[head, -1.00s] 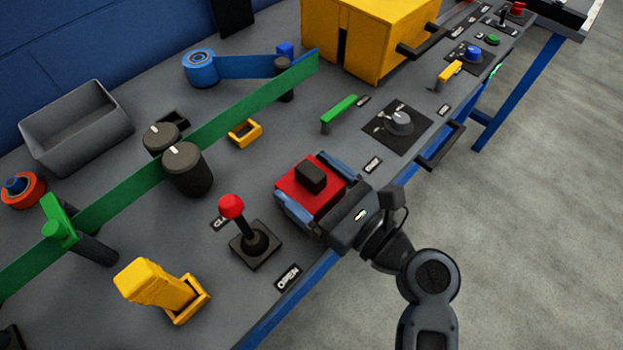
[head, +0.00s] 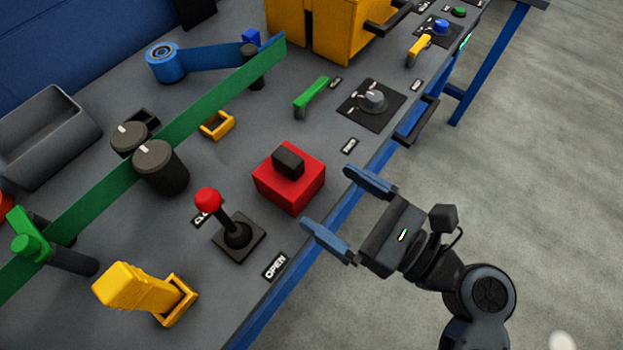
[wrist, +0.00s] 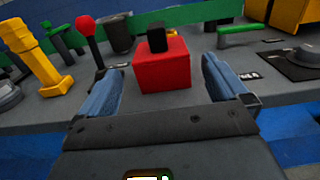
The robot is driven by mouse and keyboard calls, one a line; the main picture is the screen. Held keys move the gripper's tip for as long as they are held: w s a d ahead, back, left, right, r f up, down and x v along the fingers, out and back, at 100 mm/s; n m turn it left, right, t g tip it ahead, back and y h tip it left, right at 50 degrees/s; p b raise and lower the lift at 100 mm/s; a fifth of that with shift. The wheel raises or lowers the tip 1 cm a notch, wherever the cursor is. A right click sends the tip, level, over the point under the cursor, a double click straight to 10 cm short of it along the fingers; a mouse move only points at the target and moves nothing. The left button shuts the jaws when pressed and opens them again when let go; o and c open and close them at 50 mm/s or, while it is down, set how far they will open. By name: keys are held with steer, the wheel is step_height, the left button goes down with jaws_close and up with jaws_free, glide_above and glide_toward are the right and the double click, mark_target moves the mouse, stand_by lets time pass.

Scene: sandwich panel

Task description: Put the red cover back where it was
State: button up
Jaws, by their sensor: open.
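The red cover (head: 290,186) is a red box with a black block-shaped handle on top. It sits upright on the grey bench top, between the red-knobbed joystick and the grey rotary dial, near the front edge. My gripper (head: 338,212) is open and empty, apart from the cover and out over the bench's front edge, its blue fingers pointing at the cover. In the wrist view the cover (wrist: 163,72) stands ahead, between and beyond the two open fingers (wrist: 160,88). What lies under the cover is hidden.
The joystick (head: 232,222) stands close left of the cover. A dial (head: 373,100) and a green handle (head: 311,93) lie beyond it. A green belt (head: 200,115) runs behind. A yellow upright device (head: 135,288) stands at lower left. Open floor (head: 560,150) is at right.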

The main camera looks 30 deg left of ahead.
steer(key=shift+s+d, duration=0.15)
steer(key=shift+d, duration=1.3)
steer(key=s+d+f+n+t+h, duration=0.35)
steer(key=d+f+h, duration=0.25)
steer(key=d, duration=0.4)
steer(key=s+d+f+n+t+h, duration=0.2)
steer(key=s+d+f+t+h, duration=0.35)
steer(key=d, duration=0.35)
steer(key=s+d+r+n+t+h, duration=0.2)
steer(key=s+d+r+n+h, duration=0.1)
steer(key=s+r+n, duration=0.3)
steer(key=s+d+r+n+t+h, duration=0.2)
steer(key=s+d+r+n, duration=0.3)
steer(key=r, duration=0.4)
steer(key=shift+s+d+n+h, duration=0.25)
steer(key=shift+s+n+h, duration=0.45)
steer(key=shift+n, duration=0.55)
